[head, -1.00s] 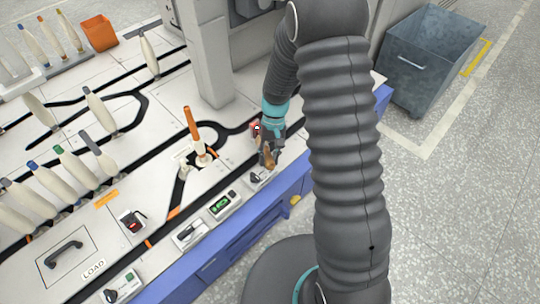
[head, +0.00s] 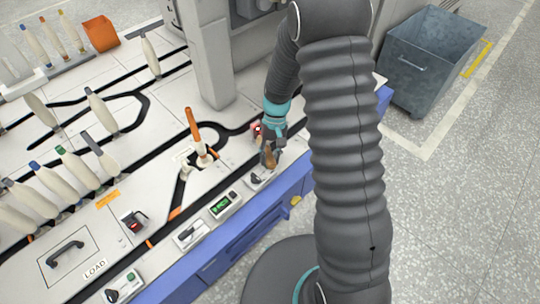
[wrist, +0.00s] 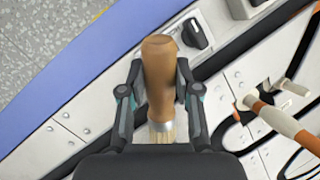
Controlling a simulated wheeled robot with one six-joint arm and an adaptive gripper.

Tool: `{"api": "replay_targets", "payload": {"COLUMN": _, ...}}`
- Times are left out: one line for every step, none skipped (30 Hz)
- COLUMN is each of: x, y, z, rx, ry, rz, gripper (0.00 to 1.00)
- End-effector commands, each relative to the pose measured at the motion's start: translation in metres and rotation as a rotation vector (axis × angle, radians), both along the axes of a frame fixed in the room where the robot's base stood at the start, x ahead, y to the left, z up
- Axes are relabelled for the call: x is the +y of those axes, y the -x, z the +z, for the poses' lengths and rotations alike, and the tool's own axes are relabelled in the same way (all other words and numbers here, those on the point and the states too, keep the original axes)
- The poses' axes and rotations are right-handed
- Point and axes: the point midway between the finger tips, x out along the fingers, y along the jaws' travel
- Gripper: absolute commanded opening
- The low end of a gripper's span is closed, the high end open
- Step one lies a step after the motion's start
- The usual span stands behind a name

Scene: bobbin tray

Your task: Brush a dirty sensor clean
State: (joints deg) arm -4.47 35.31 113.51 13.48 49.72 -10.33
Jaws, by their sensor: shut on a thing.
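My gripper (head: 271,143) is shut on a brush (head: 269,158) above the front edge of the machine top. In the wrist view, the brush (wrist: 158,75) has a brown wooden handle between the two fingers (wrist: 160,95). Its metal ferrule and pale bristles point toward the bottom of the picture, and the bristle ends are hidden by my gripper. A tilted orange-and-white bobbin (head: 196,135) stands left of my gripper, apart from it, and also shows in the wrist view (wrist: 281,121). A small pale bracket (head: 183,160) is beside it. I cannot tell which part is the dirty sensor.
A red part (head: 257,129) is close to my gripper's left. A panel with a green display (head: 221,204) and a black knob switch (wrist: 195,34) line the front edge. Several pale bobbins stand at left. An orange bin (head: 100,33) is at the back; a grey metal cart (head: 425,68) is at right.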

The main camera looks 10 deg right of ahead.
Motion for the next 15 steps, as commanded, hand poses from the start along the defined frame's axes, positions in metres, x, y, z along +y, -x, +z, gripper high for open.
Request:
{"api": "replay_targets", "payload": {"x": -0.002, "y": -0.002, "z": -0.002, "rx": 0.000, "ry": 0.001, "rz": -0.002, "gripper": 0.00}}
{"api": "replay_targets", "payload": {"x": -0.004, "y": -0.003, "z": -0.003, "rx": 0.000, "ry": 0.001, "rz": -0.002, "gripper": 0.00}}
{"api": "replay_targets", "payload": {"x": -0.006, "y": -0.004, "z": -0.004, "rx": 0.000, "ry": 0.001, "rz": -0.002, "gripper": 0.00}}
{"api": "replay_targets", "payload": {"x": -0.008, "y": -0.006, "z": -0.005, "rx": 0.000, "ry": 0.001, "rz": -0.002, "gripper": 0.00}}
{"api": "replay_targets", "payload": {"x": -0.010, "y": -0.007, "z": -0.006, "rx": 0.000, "ry": 0.001, "rz": -0.002, "gripper": 0.00}}
{"api": "replay_targets", "payload": {"x": -0.012, "y": -0.009, "z": -0.006, "rx": 0.000, "ry": 0.001, "rz": -0.002, "gripper": 0.00}}
{"api": "replay_targets", "payload": {"x": -0.014, "y": -0.010, "z": -0.007, "rx": 0.000, "ry": 0.001, "rz": -0.002, "gripper": 0.00}}
{"api": "replay_targets", "payload": {"x": -0.015, "y": -0.011, "z": -0.007, "rx": 0.000, "ry": 0.000, "rz": -0.001, "gripper": 0.00}}
{"api": "replay_targets", "payload": {"x": -0.016, "y": -0.011, "z": -0.007, "rx": 0.000, "ry": 0.000, "rz": -0.001, "gripper": 0.00}}
{"api": "replay_targets", "payload": {"x": -0.016, "y": -0.011, "z": -0.007, "rx": 0.000, "ry": 0.000, "rz": 0.000, "gripper": 0.00}}
{"api": "replay_targets", "payload": {"x": -0.016, "y": -0.011, "z": -0.007, "rx": 0.001, "ry": 0.000, "rz": 0.000, "gripper": 0.00}}
{"api": "replay_targets", "payload": {"x": -0.015, "y": -0.011, "z": -0.007, "rx": 0.001, "ry": 0.000, "rz": 0.000, "gripper": 0.00}}
{"api": "replay_targets", "payload": {"x": -0.014, "y": -0.010, "z": -0.007, "rx": 0.001, "ry": 0.001, "rz": 0.001, "gripper": 0.00}}
{"api": "replay_targets", "payload": {"x": -0.013, "y": -0.010, "z": -0.006, "rx": 0.001, "ry": 0.001, "rz": 0.001, "gripper": 0.00}}
{"api": "replay_targets", "payload": {"x": -0.012, "y": -0.009, "z": -0.006, "rx": 0.001, "ry": 0.001, "rz": 0.001, "gripper": 0.00}}
